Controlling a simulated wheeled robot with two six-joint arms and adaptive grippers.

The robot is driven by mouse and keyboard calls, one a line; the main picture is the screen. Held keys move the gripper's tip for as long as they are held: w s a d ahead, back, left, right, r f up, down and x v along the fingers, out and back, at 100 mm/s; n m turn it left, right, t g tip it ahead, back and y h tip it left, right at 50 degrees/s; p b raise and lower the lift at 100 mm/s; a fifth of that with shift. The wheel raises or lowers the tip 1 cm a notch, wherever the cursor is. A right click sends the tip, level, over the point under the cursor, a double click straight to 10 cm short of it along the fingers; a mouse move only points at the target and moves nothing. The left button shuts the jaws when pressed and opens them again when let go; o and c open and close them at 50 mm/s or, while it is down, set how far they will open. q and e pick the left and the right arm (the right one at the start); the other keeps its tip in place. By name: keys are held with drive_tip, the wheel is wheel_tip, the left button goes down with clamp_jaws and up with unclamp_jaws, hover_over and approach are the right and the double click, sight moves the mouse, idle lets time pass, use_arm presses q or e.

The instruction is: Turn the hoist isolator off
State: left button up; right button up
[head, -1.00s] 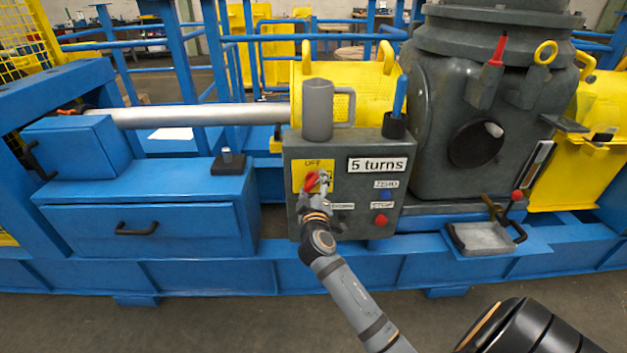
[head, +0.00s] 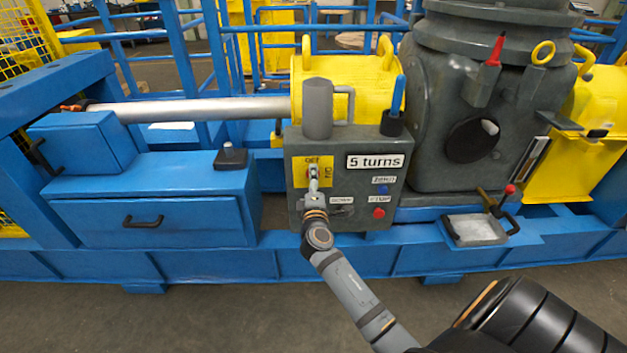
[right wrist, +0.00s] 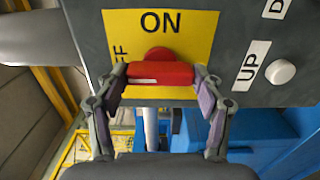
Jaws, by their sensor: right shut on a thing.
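The hoist isolator is a red rotary handle (right wrist: 160,73) on a yellow plate (right wrist: 190,35) marked OFF and ON. In the right wrist view its bar lies level across the picture, with ON above it and the partly hidden OFF to its left. My right gripper (right wrist: 160,85) is shut on the bar, one finger at each end. In the head view the same yellow plate (head: 299,171) is on the grey control box, and my right gripper (head: 314,182) covers most of the handle. My left gripper is not in view.
The grey control box (head: 350,200) carries a "5 turns" label (head: 374,162), a blue button (head: 383,190) and a red button (head: 379,212). A grey tray (head: 474,230) lies to the right.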

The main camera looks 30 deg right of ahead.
idle(0.5)
drive_tip(key=o, duration=1.2)
drive_tip(key=shift+a, duration=0.15)
drive_tip(key=shift+c, duration=0.2)
drive_tip(key=v, duration=0.7)
drive_tip(key=shift+s, duration=0.25)
drive_tip(key=shift+f, duration=0.1)
